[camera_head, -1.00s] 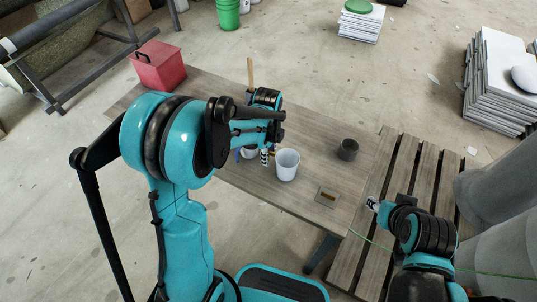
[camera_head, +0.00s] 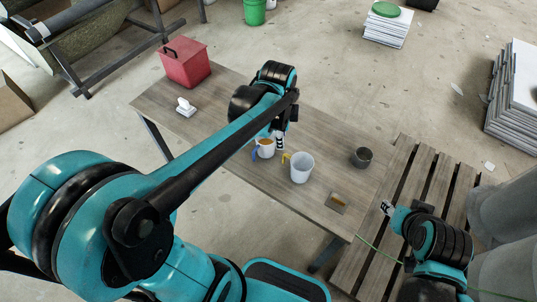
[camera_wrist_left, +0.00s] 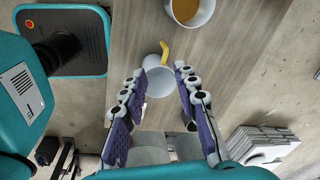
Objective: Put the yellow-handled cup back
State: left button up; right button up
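The yellow-handled cup (camera_head: 301,168) is white and stands upright on the wooden table (camera_head: 225,100). My left gripper (camera_head: 280,141) is above the table close to both. In the left wrist view the gripper (camera_wrist_left: 159,76) is open, with the cup (camera_wrist_left: 158,84) showing between its fingers and the handle towards the top. Whether the fingers touch the cup cannot be told. My right gripper (camera_head: 387,208) is over the pallet's edge, its opening unclear.
A dark round pot (camera_head: 361,158) and a small flat plate with a brown piece (camera_head: 337,202) lie to the right on the table. A white object (camera_head: 185,107) and a red box (camera_head: 185,63) stand left. A slatted pallet (camera_head: 415,180) adjoins the table's right.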

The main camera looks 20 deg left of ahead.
pick_arm(q)
jog(key=s+r+n+t, duration=0.2)
jog(key=s+n+t, duration=0.3)
jog(key=s+n, duration=0.6)
jog(key=n, duration=0.3)
jog(key=shift+s+a+n, duration=0.15)
jog(key=shift+a+n, duration=0.2)
jog(key=shift+n, duration=0.05)
